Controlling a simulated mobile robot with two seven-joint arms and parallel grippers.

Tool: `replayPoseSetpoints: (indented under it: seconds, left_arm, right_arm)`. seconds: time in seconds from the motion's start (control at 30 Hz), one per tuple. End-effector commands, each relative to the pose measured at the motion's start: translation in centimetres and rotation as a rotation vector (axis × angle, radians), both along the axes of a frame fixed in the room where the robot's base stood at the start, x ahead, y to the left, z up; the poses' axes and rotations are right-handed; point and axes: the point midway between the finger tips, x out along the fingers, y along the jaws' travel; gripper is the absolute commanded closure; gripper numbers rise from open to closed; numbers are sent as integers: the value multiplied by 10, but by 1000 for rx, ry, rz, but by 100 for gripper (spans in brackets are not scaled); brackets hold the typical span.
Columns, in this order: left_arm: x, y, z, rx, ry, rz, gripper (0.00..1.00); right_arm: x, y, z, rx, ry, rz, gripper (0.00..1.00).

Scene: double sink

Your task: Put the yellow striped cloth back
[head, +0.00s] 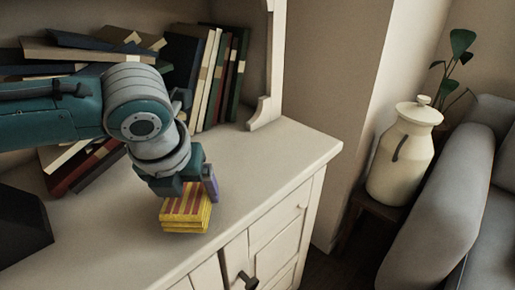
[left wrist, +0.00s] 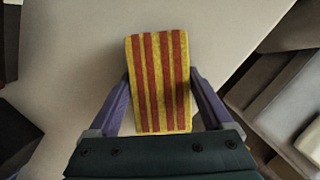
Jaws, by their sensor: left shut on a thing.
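The yellow striped cloth (head: 186,213) is a folded block with red stripes. It is at the cabinet top (head: 262,160), near the front edge; I cannot tell whether it touches the surface. My left gripper (head: 186,190) points down over it and is shut on it. In the left wrist view the cloth (left wrist: 160,82) lies between the two purple fingers of the left gripper (left wrist: 162,105), with its stripes running lengthwise. The arm hides part of the cabinet top and some books. My right gripper is not in view.
Books (head: 218,75) stand upright at the back of the cabinet, and others lie in a tilted pile at left. A dark object (head: 20,225) is at the left edge. The cabinet top right of the cloth is clear. A cream lidded jar (head: 403,155) stands beside a grey sofa (head: 440,210).

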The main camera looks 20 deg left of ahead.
Motion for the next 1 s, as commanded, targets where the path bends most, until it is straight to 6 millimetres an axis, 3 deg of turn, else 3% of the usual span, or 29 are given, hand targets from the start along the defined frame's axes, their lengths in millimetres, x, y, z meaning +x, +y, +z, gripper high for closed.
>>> replayPoseSetpoints:
  seconds: [0.1, 0.47, 0.5, 0.63, 0.87, 1.0]
  left_arm:
    - [0, 0, -12, 1, 0, -1, 60]
    - [0, 0, -15, 1, 0, 0, 60]
    - [0, 0, -14, 0, -1, 0, 13]
    - [0, 0, -14, 0, 0, 0, 0]
    - [0, 0, -13, 0, -1, 0, 0]
    - [-3, -1, 1, -1, -2, -2, 0]
  right_arm:
    - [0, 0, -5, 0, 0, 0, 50]
    - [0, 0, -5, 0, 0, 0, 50]
    - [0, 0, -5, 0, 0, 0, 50]
    - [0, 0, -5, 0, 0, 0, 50]
    - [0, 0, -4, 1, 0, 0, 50]
    - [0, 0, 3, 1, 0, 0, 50]
